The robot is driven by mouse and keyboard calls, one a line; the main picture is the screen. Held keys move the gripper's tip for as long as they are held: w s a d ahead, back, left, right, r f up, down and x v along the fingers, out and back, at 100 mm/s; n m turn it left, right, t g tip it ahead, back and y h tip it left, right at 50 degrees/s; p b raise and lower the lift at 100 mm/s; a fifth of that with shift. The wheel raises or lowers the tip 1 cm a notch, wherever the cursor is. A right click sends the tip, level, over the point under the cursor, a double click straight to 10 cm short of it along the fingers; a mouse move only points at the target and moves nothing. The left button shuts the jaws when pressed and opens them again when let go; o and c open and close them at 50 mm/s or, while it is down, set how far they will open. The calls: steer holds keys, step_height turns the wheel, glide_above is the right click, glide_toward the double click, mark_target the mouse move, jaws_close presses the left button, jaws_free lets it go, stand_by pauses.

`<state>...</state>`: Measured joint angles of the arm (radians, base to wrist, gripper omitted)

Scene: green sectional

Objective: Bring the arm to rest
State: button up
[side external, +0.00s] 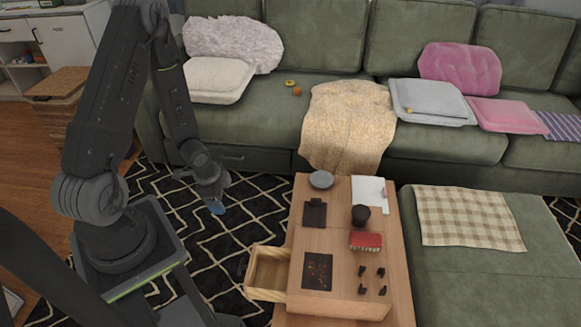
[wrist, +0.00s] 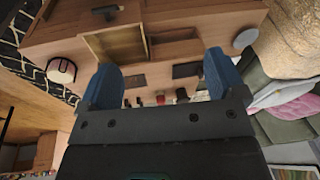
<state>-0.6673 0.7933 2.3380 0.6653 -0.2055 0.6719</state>
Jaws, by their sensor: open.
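My gripper (side external: 216,207) hangs from my bent arm above the black patterned rug, to the left of the wooden table (side external: 335,238). Its two blue fingers stand wide apart in the wrist view (wrist: 162,82), with nothing held between them. The tabletop things show small and distant beyond the fingers. The gripper touches nothing that I can see.
A drawer (side external: 249,273) stands pulled out from the table's left side and looks empty. On the table are a grey plate (side external: 321,180), a dark round pot (side external: 361,214), a red-topped item (side external: 366,241) and several small dark pieces. A green sofa (side external: 320,45) stands behind.

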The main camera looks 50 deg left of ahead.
steer(key=w+d+r+n+t+y, duration=0.1)
steer(key=w+d+r+n, duration=0.15)
steer(key=r, duration=0.75)
steer(key=w+d+r+n+y, duration=0.2)
steer(key=w+r, duration=0.1)
steer(key=r, duration=0.8)
steer(key=s+d+r+n+t+h, duration=0.2)
steer(key=s+d+r+n+h, duration=0.1)
steer(key=s+d+r, duration=0.7)
step_height(320, 180, up, 5)
steer(key=d, duration=0.3)
steer(key=shift+s+f, duration=0.2)
steer(key=shift+s, duration=0.2)
